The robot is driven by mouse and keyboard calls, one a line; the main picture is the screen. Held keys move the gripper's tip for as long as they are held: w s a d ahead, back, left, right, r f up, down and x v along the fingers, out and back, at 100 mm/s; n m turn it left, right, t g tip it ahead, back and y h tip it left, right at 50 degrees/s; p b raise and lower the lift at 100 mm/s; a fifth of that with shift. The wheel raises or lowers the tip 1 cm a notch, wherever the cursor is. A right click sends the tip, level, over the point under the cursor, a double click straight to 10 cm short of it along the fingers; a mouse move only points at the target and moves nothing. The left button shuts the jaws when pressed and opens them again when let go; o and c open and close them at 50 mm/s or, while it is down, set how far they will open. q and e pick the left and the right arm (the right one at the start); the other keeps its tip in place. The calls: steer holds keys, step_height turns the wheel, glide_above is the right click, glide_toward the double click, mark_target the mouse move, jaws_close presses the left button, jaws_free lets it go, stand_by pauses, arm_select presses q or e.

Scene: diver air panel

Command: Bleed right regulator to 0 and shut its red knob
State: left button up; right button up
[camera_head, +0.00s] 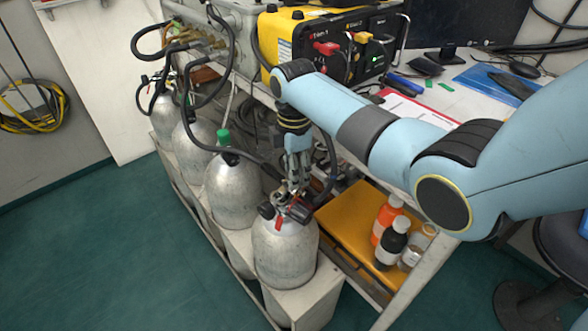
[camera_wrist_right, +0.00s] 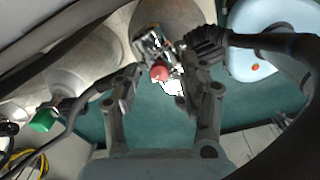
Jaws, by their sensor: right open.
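The right regulator (camera_head: 297,209) sits on the valve of the nearest silver cylinder (camera_head: 284,250), with black hoses attached. A small red part (camera_head: 278,223) shows at its side. In the right wrist view, a round red knob (camera_wrist_right: 159,73) lies between the two fingers, at about fingertip height. My right gripper (camera_head: 294,188) points down just above the regulator. It also shows in the right wrist view (camera_wrist_right: 163,80), open, with a finger on each side of the knob. I cannot tell whether either finger touches it. The gauge reading is not legible. My left gripper is not in view.
More silver cylinders (camera_head: 231,190) stand in a row in a white rack, one with a green cap (camera_head: 223,137). Black hoses run close beside my right gripper. An orange tray (camera_head: 345,235) with bottles (camera_head: 390,245) lies on the shelf to the right. Open green floor is left.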

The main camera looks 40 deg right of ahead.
jaws_close()
